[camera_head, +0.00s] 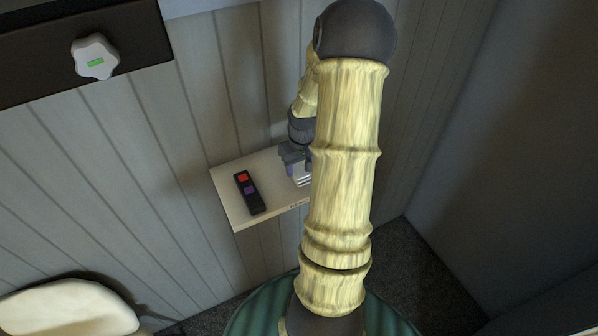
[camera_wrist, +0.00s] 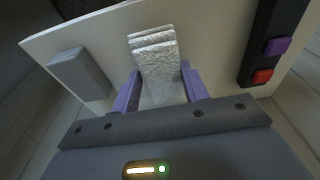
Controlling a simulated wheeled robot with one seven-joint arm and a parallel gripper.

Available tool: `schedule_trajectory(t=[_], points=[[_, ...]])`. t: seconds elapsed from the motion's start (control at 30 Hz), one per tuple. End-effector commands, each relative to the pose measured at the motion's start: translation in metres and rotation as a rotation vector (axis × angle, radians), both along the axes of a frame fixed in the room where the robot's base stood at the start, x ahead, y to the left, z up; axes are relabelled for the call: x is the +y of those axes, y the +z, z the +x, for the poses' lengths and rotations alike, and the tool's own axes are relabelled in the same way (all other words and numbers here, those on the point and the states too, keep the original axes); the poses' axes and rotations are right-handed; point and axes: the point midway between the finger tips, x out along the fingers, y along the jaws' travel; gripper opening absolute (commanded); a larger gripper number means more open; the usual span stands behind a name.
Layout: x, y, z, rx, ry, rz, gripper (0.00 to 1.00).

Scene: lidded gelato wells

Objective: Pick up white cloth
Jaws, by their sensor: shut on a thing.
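The white cloth (camera_wrist: 160,72) is a folded, textured strip between the two purple fingers of my gripper (camera_wrist: 161,90) in the wrist view. My gripper is shut on it, over the small white shelf (camera_wrist: 215,42). I cannot tell whether the cloth still touches the shelf. In the head view, my gripper (camera_head: 293,165) is at the right part of the shelf (camera_head: 232,205), with a white bit of the cloth (camera_head: 302,180) showing below it. My arm hides the shelf's right end there.
A black remote (camera_head: 249,192) with red and purple buttons lies on the shelf, left of my gripper in the head view. A grey block (camera_wrist: 80,74) is on the shelf in the wrist view. A white knob (camera_head: 95,57) is on a dark panel at upper left.

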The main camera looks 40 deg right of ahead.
Motion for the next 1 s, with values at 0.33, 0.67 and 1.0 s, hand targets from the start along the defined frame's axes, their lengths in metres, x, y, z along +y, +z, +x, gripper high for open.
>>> schedule_trajectory(t=[0.33, 0.67, 1.0], points=[[-0.001, 0.06, 0.0, -0.002, -0.003, -0.004, 0.23], [0.0, 0.073, 0.0, 0.002, 0.0, 0.0, 0.23], [0.0, 0.073, 0.0, 0.001, 0.0, -0.001, 0.42]])
